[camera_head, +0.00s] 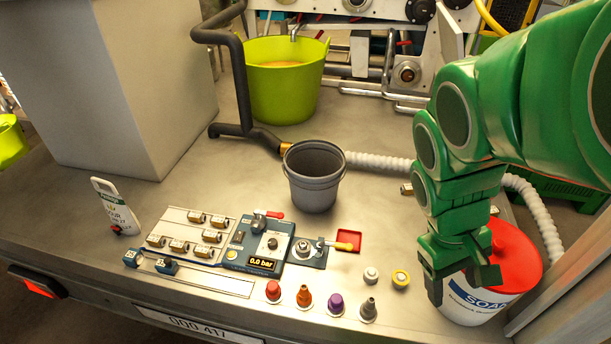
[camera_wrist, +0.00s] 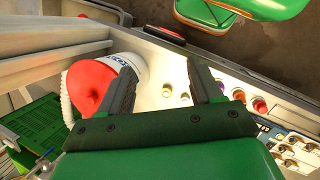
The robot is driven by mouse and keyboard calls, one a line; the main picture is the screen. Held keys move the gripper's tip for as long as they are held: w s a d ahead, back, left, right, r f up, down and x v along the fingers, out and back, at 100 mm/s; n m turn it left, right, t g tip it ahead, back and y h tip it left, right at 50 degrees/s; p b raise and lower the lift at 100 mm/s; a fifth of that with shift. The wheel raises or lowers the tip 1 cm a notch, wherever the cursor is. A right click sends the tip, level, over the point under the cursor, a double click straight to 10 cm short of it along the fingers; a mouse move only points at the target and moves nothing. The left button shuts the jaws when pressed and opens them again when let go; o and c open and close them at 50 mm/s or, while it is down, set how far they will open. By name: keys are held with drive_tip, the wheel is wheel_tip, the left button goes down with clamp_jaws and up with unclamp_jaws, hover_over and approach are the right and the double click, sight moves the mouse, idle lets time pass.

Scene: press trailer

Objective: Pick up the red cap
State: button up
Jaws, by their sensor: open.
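The red cap (camera_head: 272,290) stands on the metal deck near its front edge, at the left end of a row of small caps in the head view. An orange cap (camera_head: 304,297), a purple cap (camera_head: 336,303) and a grey cone-shaped piece (camera_head: 368,309) stand to its right. My gripper (camera_head: 461,281) is open and empty, well to the right of the red cap, in front of the soap bucket. In the wrist view the two fingers (camera_wrist: 165,92) are spread apart.
The white soap bucket (camera_head: 478,303) with its red lid (camera_head: 515,262) is close to my gripper. A grey bucket (camera_head: 314,185), a control panel (camera_head: 262,247) and a small red tray (camera_head: 349,240) stand behind the caps. White and yellow round pieces (camera_head: 400,279) lie nearby.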

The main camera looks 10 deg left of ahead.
drive_tip(key=w+a+f+n+t+h, duration=0.25)
drive_tip(key=w+f+n+h, duration=0.25)
drive_tip(key=w+f+h, duration=0.3)
drive_tip(key=n+t+y, duration=0.8)
drive_tip(key=n+t, duration=1)
drive_tip(key=n, duration=0.4)
hover_over(270, 292)
drive_tip(key=d, duration=0.3)
wheel_tip(270, 292, down, 20)
drive_tip(key=s+a+f+n+y, duration=0.1)
drive_tip(key=f, duration=0.1)
drive_tip(key=s+a+f+n+y, duration=0.1)
drive_tip(key=s+f, duration=0.1)
drive_tip(key=s+a+f+n+y, duration=0.1)
drive_tip(key=f, duration=0.1)
drive_tip(key=shift+s+g+y, duration=0.15)
drive_tip(key=shift+g+y, duration=0.15)
drive_tip(key=shift+g, duration=0.05)
drive_tip(key=shift+w+d+r, duration=0.1)
drive_tip(key=shift+w+d, duration=0.05)
drive_tip(key=shift+w, duration=3.7)
drive_tip(key=shift+c, duration=0.3)
